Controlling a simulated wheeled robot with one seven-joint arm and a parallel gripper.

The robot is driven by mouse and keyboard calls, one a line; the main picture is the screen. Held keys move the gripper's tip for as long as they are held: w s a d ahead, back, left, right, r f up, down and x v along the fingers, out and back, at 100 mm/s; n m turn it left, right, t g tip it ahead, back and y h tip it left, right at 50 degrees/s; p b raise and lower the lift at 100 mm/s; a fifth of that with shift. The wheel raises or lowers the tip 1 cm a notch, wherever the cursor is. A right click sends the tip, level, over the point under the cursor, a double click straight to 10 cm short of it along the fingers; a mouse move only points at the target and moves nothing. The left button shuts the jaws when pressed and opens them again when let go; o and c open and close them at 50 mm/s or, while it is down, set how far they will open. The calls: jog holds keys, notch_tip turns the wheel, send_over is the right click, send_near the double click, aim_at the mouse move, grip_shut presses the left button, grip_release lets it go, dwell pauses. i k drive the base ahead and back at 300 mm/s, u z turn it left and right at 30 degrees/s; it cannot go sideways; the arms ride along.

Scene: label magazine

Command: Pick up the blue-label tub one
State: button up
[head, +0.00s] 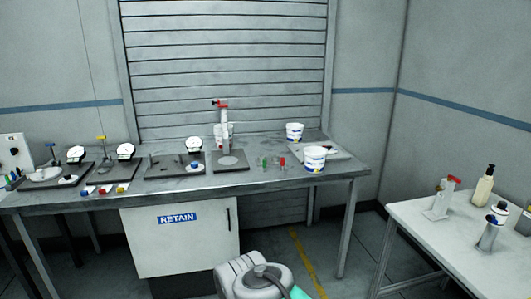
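Two white tubs with blue labels stand at the right end of the grey workbench (260,180). The nearer tub (314,160) is upright close to the front right of the bench top. The farther tub (295,131) is upright behind it and a little to the left, near a pale flat plate (325,152). I cannot tell from the picture which of them is tub one. Part of my own arm shows at the bottom centre, in front of the bench and apart from both tubs. My gripper's fingers are not in view.
A press-like fixture with a red handle (222,103) stands left of the tubs, with small green and red pieces between. Several dial gauges on dark bases line the left. A white side table (425,232) at right holds a pump bottle (484,186). Floor between is clear.

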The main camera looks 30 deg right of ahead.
aim_at(314, 157)
jog(key=z, duration=0.15)
jog(key=i, duration=2.2)
jog(key=z, duration=0.9)
jog(key=i, duration=0.55)
jog(key=z, duration=0.15)
